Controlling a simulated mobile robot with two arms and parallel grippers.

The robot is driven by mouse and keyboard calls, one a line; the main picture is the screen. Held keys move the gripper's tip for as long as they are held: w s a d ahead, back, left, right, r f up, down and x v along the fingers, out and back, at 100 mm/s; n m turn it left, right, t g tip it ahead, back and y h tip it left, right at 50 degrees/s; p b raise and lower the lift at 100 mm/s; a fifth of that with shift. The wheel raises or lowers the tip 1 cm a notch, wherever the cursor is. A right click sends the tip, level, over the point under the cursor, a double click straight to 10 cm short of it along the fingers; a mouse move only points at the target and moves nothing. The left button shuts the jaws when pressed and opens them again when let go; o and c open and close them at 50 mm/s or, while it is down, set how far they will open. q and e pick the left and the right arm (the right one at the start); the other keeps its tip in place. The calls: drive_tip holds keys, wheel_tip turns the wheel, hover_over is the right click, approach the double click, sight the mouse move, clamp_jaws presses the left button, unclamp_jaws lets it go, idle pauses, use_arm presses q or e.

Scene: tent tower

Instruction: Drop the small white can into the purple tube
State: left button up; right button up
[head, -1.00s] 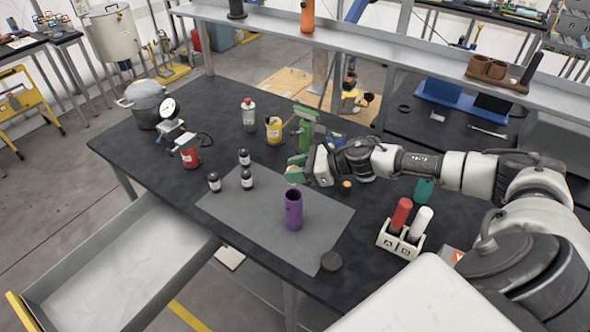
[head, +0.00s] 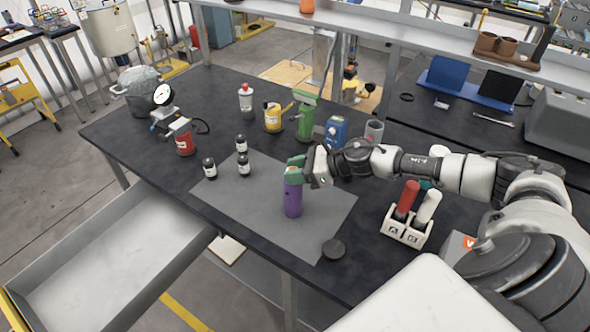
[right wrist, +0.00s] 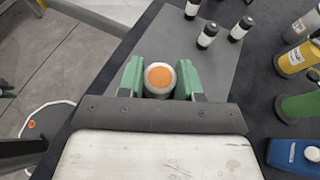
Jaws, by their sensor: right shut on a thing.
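The purple tube (head: 293,200) stands upright on the grey mat, and its mouth is hidden in the head view. My right gripper (head: 293,171) is right above the tube. Its green fingers are shut on the small white can, whose round orange top shows between them in the right wrist view (right wrist: 160,76). The fingers cover most of the can in the head view. I cannot tell whether the can's lower end is inside the tube's mouth.
Several dark bottles (head: 243,167) stand on the mat (head: 262,220) left of the tube. A white rack (head: 406,230) with red and white tubes stands to the right. The mat around the tube is clear.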

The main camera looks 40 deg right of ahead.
drive_tip(key=o, duration=1)
drive_tip(key=shift+s+d+b, duration=0.35)
drive_tip(key=shift+d+b, duration=0.1)
drive_tip(key=shift+r+b+v, duration=0.2)
drive_tip(key=shift+b+v, duration=1.45)
drive_tip(key=shift+v, duration=3.25)
drive_tip(key=shift+a, duration=0.1)
